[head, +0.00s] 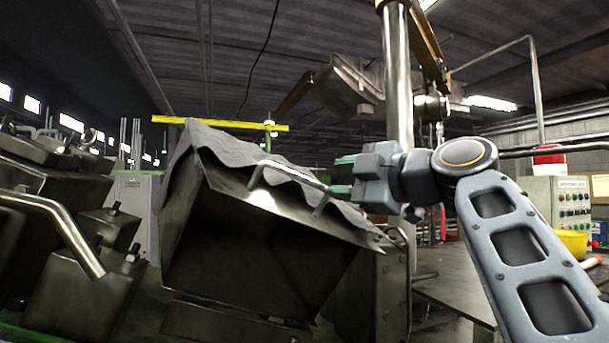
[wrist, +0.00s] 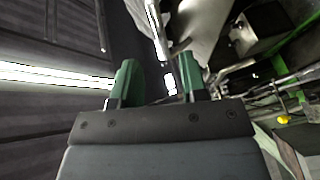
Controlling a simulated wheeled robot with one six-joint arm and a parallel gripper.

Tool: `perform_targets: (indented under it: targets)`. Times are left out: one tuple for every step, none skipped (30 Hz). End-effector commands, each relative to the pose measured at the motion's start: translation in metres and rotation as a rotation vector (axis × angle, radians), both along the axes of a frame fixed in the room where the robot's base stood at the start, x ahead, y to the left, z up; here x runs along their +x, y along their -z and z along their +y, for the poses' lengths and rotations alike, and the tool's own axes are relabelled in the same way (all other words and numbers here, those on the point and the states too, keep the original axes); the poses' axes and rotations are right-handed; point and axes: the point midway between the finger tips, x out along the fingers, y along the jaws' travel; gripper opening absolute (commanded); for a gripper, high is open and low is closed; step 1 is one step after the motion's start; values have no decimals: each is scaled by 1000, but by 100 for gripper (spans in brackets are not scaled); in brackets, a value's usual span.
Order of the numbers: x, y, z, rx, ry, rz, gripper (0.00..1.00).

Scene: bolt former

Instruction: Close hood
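The hood (head: 255,190) is a dark metal box-shaped cover with a grey cloth-like sheet draped over its top. It is tilted up in the middle of the head view, with its dark hollow side towards me. A bent metal handle bar (head: 290,172) stands on its front edge. My gripper (head: 343,182) is at the right end of this handle, coming in from the right. In the wrist view its two green fingers (wrist: 158,75) are apart, with a shiny bar (wrist: 155,28) showing between and beyond their tips. I cannot tell whether either finger touches the bar.
A vertical metal column (head: 397,80) rises behind my gripper. Metal machine blocks and a bent pipe (head: 62,222) fill the left. A control box (head: 568,200) and a yellow bowl (head: 574,243) are at the right. A yellow bar (head: 220,124) is behind the hood.

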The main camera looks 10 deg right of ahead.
Motion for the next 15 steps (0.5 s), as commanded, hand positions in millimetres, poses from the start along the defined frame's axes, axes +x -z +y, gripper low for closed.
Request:
perform_targets:
  targets:
    - [8, -4, 8, 1, -7, 2, 40]
    - [13, -4, 12, 0, -7, 3, 40]
    - [19, -4, 17, 1, -8, 3, 40]
    - [24, -4, 20, 1, -6, 2, 40]
    - [28, -3, 24, -1, -7, 3, 40]
    - [34, -4, 28, 1, -6, 2, 40]
    - [37, -4, 31, 0, -6, 2, 40]
    - [41, -4, 33, 0, -5, 1, 40]
    - [46, -3, 37, 0, -6, 2, 40]
    - [49, -3, 40, 0, -5, 2, 40]
    - [52, -3, 42, 1, -6, 2, 40]
    - [56, -3, 45, 0, -5, 3, 40]
    - [58, -2, 46, 1, -5, 2, 40]
    - [60, -2, 48, 0, -5, 1, 40]
    - [62, -2, 50, 0, -5, 1, 40]
